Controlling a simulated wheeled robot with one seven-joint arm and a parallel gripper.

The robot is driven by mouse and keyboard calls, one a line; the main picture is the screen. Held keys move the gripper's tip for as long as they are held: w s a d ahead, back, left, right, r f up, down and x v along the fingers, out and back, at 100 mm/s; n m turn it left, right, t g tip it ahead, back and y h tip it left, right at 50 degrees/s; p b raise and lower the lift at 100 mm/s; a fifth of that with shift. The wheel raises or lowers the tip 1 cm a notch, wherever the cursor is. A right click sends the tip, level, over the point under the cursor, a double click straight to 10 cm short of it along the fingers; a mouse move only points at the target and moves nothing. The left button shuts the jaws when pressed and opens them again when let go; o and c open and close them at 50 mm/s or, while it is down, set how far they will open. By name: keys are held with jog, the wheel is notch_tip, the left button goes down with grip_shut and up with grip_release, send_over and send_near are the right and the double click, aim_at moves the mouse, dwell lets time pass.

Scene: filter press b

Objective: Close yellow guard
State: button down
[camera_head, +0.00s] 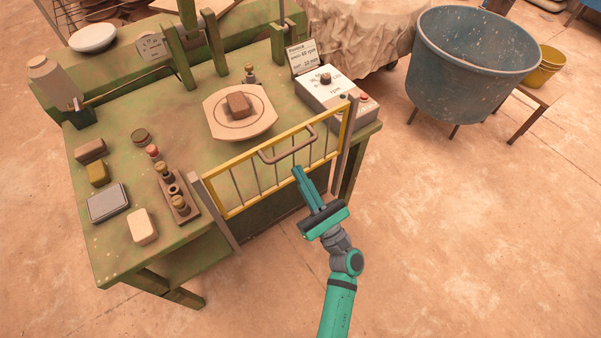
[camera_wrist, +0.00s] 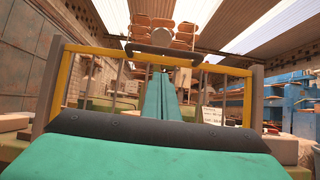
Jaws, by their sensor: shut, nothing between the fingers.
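The yellow guard (camera_head: 232,170) is a barred frame at the front edge of the green bench, between two grey-brown posts. It has a brown loop handle (camera_head: 285,143) near its upper middle. In the wrist view the guard (camera_wrist: 66,80) spans the picture, with its handle (camera_wrist: 158,50) near the top. My gripper (camera_head: 298,171) is shut and empty, with its fingertips close to the bars below and right of the handle. In the wrist view my gripper (camera_wrist: 159,78) points at the guard under the handle. I cannot tell whether the fingers touch the guard.
On the green bench (camera_head: 110,235), a round plate (camera_head: 252,125) holds a brown block (camera_head: 237,104). A control box (camera_head: 335,95) sits at the right. A rack of several knobs (camera_head: 176,195) stands left of the guard. A blue tub (camera_head: 470,70) is back right. Floor right of my arm is clear.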

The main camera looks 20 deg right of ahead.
jog(key=v, duration=0.9)
jog(key=shift+s, duration=0.45)
jog(key=s+a+f+n+g+h, duration=0.1)
jog(key=s+a+n, duration=0.4)
jog(key=n, duration=0.6)
jog(key=s+a+f+n+g+h, duration=0.1)
jog(key=s+a+n+g+h, duration=0.2)
jog(key=s+n, duration=0.6)
jog(key=s+a+f+n+g+h, duration=0.1)
jog(key=s+a+n+g+h, duration=0.2)
jog(key=s+a+n, duration=0.4)
jog(key=a+n+g, duration=0.1)
jog(key=n, duration=0.4)
jog(key=shift+f+n, duration=0.3)
